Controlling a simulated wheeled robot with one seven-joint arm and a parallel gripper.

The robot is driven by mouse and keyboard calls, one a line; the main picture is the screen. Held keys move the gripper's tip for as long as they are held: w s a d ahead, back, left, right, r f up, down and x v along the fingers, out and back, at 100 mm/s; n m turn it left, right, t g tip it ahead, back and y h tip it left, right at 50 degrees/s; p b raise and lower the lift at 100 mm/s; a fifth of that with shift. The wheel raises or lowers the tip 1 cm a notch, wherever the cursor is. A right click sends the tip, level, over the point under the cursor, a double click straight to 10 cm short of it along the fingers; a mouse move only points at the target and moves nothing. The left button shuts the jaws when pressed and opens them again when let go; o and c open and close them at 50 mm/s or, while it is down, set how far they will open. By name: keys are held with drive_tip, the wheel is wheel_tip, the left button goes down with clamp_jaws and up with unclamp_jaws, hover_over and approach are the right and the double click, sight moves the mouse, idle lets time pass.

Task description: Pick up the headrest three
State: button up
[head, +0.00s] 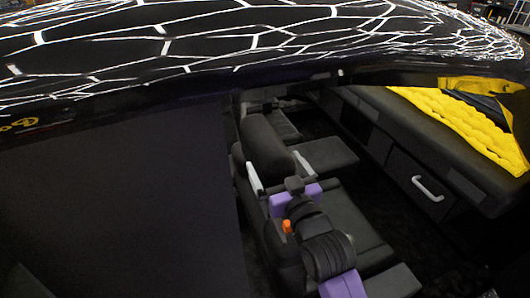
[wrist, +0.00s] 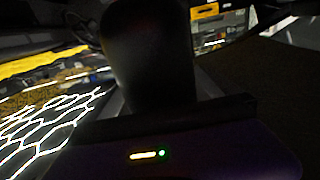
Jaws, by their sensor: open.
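A black, rounded headrest (head: 266,143) stands upright on top of a dark seat inside the vehicle; no label shows that it is number three. My gripper (head: 279,170), with a purple body and pale fingers, is open. One finger is at the headrest's lower left and the other at its lower right. I cannot tell whether they touch it. In the wrist view the headrest (wrist: 148,55) rises dark and blurred just beyond my gripper's purple housing. The fingers and the headrest's lower part are hard to make out there.
The glossy dark vehicle roof (head: 180,45) with bright hexagonal reflections hangs close above. A large dark panel (head: 110,200) blocks the left. Other dark seats (head: 325,153) stand behind. On the right is a dark cabinet with a white handle (head: 427,188) and a yellow quilted pad (head: 455,120) on top.

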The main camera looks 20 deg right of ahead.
drive_tip(key=shift+w, duration=0.85)
drive_tip(key=shift+c, duration=0.2)
drive_tip(key=c, duration=1.8)
drive_tip(key=shift+r, duration=0.1)
drive_tip(key=shift+c, duration=1.4)
